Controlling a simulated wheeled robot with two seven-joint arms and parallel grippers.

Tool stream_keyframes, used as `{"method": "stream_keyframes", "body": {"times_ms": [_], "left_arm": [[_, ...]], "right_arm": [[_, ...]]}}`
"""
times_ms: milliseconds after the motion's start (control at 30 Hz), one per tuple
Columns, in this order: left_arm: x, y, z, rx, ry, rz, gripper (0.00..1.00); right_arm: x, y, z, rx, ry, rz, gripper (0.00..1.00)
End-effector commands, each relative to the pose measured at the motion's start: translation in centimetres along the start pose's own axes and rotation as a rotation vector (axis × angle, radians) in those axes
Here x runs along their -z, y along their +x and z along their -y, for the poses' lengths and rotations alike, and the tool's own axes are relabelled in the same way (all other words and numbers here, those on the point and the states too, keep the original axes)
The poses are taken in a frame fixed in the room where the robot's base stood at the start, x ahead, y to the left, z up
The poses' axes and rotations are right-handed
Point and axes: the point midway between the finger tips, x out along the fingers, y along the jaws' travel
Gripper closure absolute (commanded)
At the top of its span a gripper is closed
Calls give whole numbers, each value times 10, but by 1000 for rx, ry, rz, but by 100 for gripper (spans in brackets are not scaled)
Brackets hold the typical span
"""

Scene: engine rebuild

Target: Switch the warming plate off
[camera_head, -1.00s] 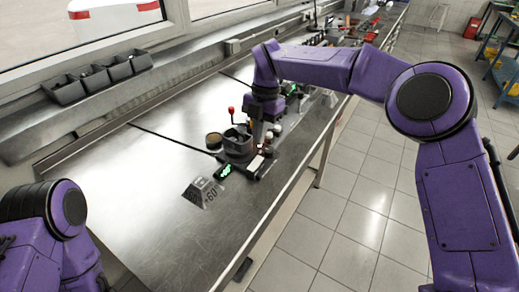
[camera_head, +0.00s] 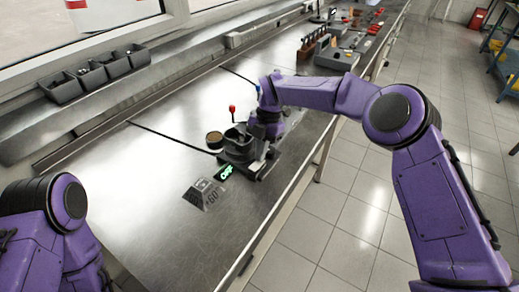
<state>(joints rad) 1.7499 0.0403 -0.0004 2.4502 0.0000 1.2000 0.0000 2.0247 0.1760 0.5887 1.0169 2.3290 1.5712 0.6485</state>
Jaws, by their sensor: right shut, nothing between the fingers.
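The warming plate seems to be the low dark unit (camera_head: 258,168) on the steel bench, with a dark pot-like holder (camera_head: 240,141) standing on it. A small display (camera_head: 226,172) at its front left glows green; its letters are small and seem to read "OFF". My right gripper (camera_head: 266,137) points down at the far right side of the unit, close to it. Its fingertips are largely hidden, and I cannot tell whether they touch a switch. It is shut, with nothing seen in it. My left gripper is out of view; only my left arm shows.
A grey wedge block marked "60" (camera_head: 204,193) stands in front of the unit. A round brown-topped tin (camera_head: 215,140) and a red-knobbed lever (camera_head: 232,110) are beside it. Dark bins (camera_head: 100,74) line the back ledge. The bench's left part is clear.

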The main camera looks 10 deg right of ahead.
Motion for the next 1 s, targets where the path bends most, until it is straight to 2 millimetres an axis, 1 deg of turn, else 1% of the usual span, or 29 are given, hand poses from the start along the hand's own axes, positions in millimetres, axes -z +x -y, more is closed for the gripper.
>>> {"method": "stream_keyframes", "body": {"times_ms": [267,600,833,933,1000], "left_arm": [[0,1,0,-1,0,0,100],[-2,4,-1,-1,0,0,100],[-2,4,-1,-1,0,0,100],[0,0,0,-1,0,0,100],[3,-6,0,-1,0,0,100]], "right_arm": [[4,-2,-1,-1,-5,4,100],[18,-4,-1,-1,-4,4,100],[18,-4,-1,-1,-4,4,100],[19,-10,-1,-2,-3,5,100],[21,-20,0,-3,-2,6,100]]}}
